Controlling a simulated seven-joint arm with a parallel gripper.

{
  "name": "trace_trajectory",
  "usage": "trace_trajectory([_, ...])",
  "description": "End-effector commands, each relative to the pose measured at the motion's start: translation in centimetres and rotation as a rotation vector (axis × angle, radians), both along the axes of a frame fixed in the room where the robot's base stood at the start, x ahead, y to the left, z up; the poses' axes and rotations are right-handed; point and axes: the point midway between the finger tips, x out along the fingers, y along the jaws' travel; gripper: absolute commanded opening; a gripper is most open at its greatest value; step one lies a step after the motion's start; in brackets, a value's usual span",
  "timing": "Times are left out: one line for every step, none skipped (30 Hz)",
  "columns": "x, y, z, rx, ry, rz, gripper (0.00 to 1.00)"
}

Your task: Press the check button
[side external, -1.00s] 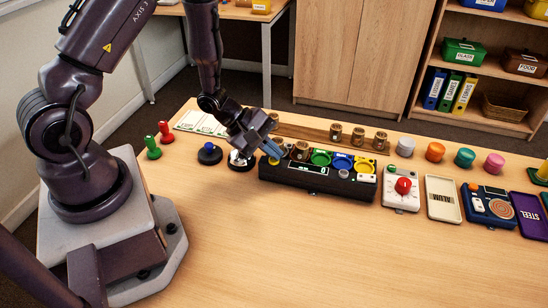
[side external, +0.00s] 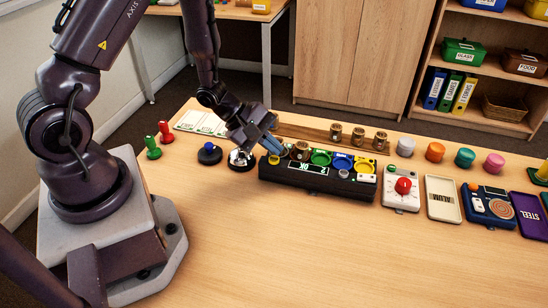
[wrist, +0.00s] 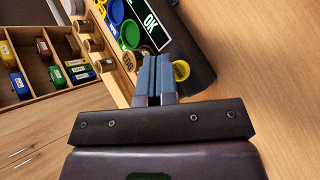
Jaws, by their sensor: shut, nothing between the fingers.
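My gripper (side external: 279,152) is shut and empty, pointing down at the left end of the dark sorter box (side external: 330,184). A yellow round button (side external: 273,160) sits at that end. In the wrist view the yellow button (wrist: 182,70) shows beside the blue fingertips (wrist: 154,60), partly hidden by them. I cannot tell whether they touch it, and no label marks it as the check button. A brown cup (side external: 300,150) stands in the box beside the gripper.
A blue button (side external: 209,149) and a silver domed one (side external: 240,157) stand left of the box. Several brown cups stand on a wooden rail (side external: 318,137) behind. The table front is clear.

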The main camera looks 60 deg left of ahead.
Motion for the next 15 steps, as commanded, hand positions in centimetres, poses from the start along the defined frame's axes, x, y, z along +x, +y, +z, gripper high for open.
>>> trace_trajectory([0.0, 0.0, 0.0, 0.000, 0.001, -0.001, 0.00])
trace_trajectory([0.0, 0.0, 0.0, 0.000, 0.001, -0.001, 0.00])
trace_trajectory([0.0, 0.0, 0.0, 0.000, 0.001, -0.001, 0.00])
trace_trajectory([0.0, 0.0, 0.0, 0.000, 0.001, -0.001, 0.00])
trace_trajectory([0.0, 0.0, 0.0, 0.000, 0.001, -0.001, 0.00])
trace_trajectory([0.0, 0.0, 0.0, 0.000, 0.000, 0.000, 0.00])
trace_trajectory([0.0, 0.0, 0.0, 0.000, 0.000, 0.000, 0.00])
trace_trajectory([0.0, 0.0, 0.1, 0.000, 0.000, 0.000, 0.00])
trace_trajectory([0.0, 0.0, 0.2, 0.000, -0.001, 0.000, 0.00])
trace_trajectory([0.0, 0.0, 0.4, 0.000, -0.001, 0.000, 0.00])
trace_trajectory([0.1, 0.0, 0.7, 0.000, -0.003, 0.001, 0.00])
trace_trajectory([0.1, 0.0, 1.1, 0.000, -0.004, 0.000, 0.00])
trace_trajectory([0.1, 0.0, 1.4, 0.001, -0.004, -0.001, 0.00])
trace_trajectory([0.1, 0.0, 1.7, 0.000, -0.005, 0.000, 0.00])
trace_trajectory([0.1, 0.0, 2.1, 0.000, -0.004, 0.000, 0.00])
